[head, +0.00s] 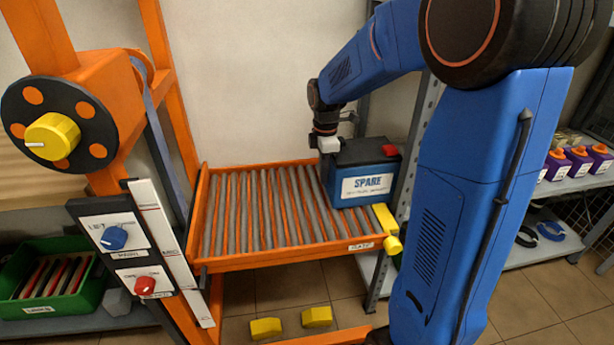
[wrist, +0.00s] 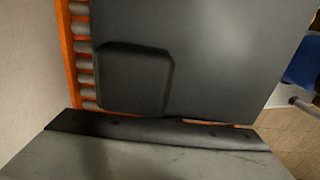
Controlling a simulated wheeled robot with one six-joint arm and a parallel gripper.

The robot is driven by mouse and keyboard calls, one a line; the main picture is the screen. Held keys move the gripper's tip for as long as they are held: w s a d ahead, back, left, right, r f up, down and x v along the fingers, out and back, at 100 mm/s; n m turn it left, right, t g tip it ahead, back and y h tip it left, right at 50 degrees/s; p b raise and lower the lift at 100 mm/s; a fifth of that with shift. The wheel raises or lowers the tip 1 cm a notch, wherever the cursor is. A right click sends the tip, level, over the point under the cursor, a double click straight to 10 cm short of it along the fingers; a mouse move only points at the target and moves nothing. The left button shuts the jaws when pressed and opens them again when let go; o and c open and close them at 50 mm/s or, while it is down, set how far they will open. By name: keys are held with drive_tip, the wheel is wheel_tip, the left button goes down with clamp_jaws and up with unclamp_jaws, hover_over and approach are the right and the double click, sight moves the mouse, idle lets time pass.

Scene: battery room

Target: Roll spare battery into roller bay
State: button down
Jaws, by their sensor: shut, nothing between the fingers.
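The spare battery (head: 368,186) is a blue box with a dark top, a white SPARE label and a red block at its top right. It stands upright at the right end of the orange-framed roller bed (head: 245,215). My gripper (head: 327,146) is shut and empty at the battery's upper left rear corner; I cannot tell whether it touches. In the wrist view, a large dark grey surface (wrist: 220,60), apparently the battery, fills the middle, with rollers (wrist: 82,60) along its left. The fingertips are not clear there.
A yellow stop piece (head: 387,219) sits at the bed's front right corner. A post with a yellow knob (head: 52,137) and a lift panel (head: 113,240) stand at left. Yellow blocks (head: 265,328) lie on the floor. Shelves with purple items (head: 578,163) are at right. The bed's left part is clear.

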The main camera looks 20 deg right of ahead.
drive_tip(key=s+d, duration=0.1)
drive_tip(key=d, duration=0.7)
drive_tip(key=s+d, duration=0.1)
drive_tip(key=d, duration=0.3)
drive_tip(key=shift+s+d, duration=0.3)
drive_tip(key=shift+d, duration=0.1)
